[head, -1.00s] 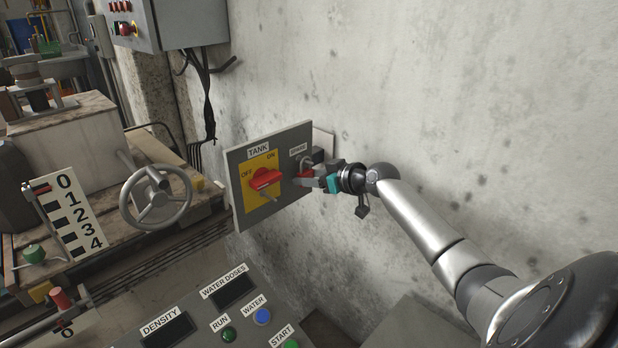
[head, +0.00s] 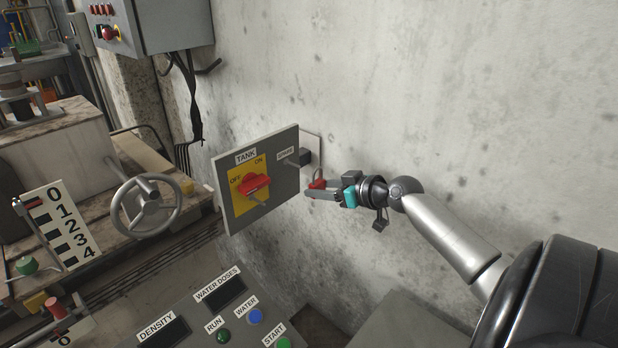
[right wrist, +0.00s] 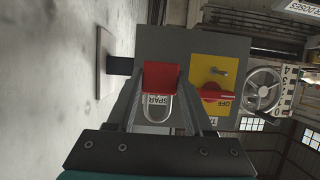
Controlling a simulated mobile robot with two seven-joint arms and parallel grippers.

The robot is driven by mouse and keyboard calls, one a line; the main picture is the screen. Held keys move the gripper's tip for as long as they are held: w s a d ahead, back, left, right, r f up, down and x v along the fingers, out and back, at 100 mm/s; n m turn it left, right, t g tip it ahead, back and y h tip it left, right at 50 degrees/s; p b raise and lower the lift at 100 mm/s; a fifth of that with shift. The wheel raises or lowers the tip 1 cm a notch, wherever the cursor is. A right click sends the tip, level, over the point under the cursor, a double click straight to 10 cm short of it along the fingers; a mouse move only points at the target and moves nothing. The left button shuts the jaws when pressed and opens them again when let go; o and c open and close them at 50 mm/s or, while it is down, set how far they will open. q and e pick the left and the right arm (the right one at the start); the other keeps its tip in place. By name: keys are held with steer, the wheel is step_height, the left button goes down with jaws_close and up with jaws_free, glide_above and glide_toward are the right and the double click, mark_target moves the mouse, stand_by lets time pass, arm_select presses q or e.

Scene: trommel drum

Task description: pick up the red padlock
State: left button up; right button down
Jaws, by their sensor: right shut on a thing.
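The red padlock (head: 317,184) is in the fingers of my right gripper (head: 319,190), just right of the tank panel (head: 223,190). The right wrist view shows the padlock's red body (right wrist: 168,80) between the two fingers, with its silver shackle in front of the SPARE label. My right gripper is shut on the padlock, which appears clear of the panel. A small bare metal peg (head: 292,162) sticks out beside the SPARE label. My left gripper is not in view.
A red rotary switch (head: 255,186) sits on a yellow OFF/ON plate. A handwheel (head: 146,204) stands left of the panel. A button console (head: 190,312) lies below. A grey cabinet (head: 165,22) hangs above. The bare wall (head: 440,90) leaves room right.

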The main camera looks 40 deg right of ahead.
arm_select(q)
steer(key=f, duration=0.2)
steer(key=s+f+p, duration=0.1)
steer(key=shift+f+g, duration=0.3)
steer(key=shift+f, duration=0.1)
arm_select(e)
steer(key=s, duration=1)
steer(key=shift+d, duration=0.45)
arm_select(q)
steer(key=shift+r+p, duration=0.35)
steer(key=shift+p, duration=0.25)
arm_select(e)
steer(key=shift+r, duration=0.45)
steer(key=shift+s, duration=0.15)
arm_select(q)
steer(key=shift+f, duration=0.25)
arm_select(e)
steer(key=shift+s+d, duration=0.15)
steer(key=shift+s, duration=1.85)
steer(key=shift+s, duration=0.15)
arm_select(q)
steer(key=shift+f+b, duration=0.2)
steer(key=shift+b, duration=0.25)
arm_select(e)
steer(key=shift+s+d, duration=0.15)
steer(key=shift+s, duration=1.3)
steer(key=shift+s+d, duration=0.15)
steer(key=shift+s, duration=1.3)
